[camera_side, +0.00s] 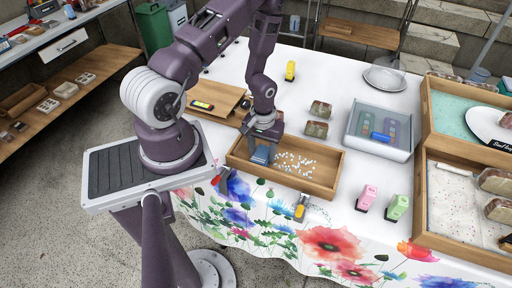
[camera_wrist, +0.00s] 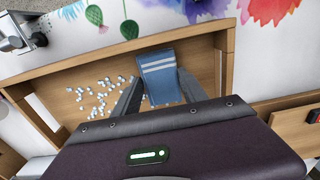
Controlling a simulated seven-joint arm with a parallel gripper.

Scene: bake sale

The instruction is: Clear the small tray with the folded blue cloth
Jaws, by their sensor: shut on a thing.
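The small wooden tray (camera_side: 318,188) lies on the table, with many small white bits (camera_side: 292,163) scattered over its middle. It fills much of the wrist view (camera_wrist: 205,58), where the bits (camera_wrist: 98,95) lie left of the cloth. The folded blue cloth (camera_side: 261,155) with pale stripes is at the tray's left end in the side view; it also shows in the wrist view (camera_wrist: 158,68). My gripper (camera_side: 262,143) points down into the tray, shut on the cloth. The fingers (camera_wrist: 156,92) flank it, and its held end is partly hidden. I cannot tell whether it touches the tray floor.
A wooden board (camera_side: 217,97) with a yellow-and-black item lies behind the tray. Wrapped loaves (camera_side: 317,129) and a clear grey bin (camera_side: 378,147) stand to the right. Pink (camera_side: 366,198) and green (camera_side: 396,207) items and a yellow-handled tool (camera_side: 300,209) are near the front edge.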

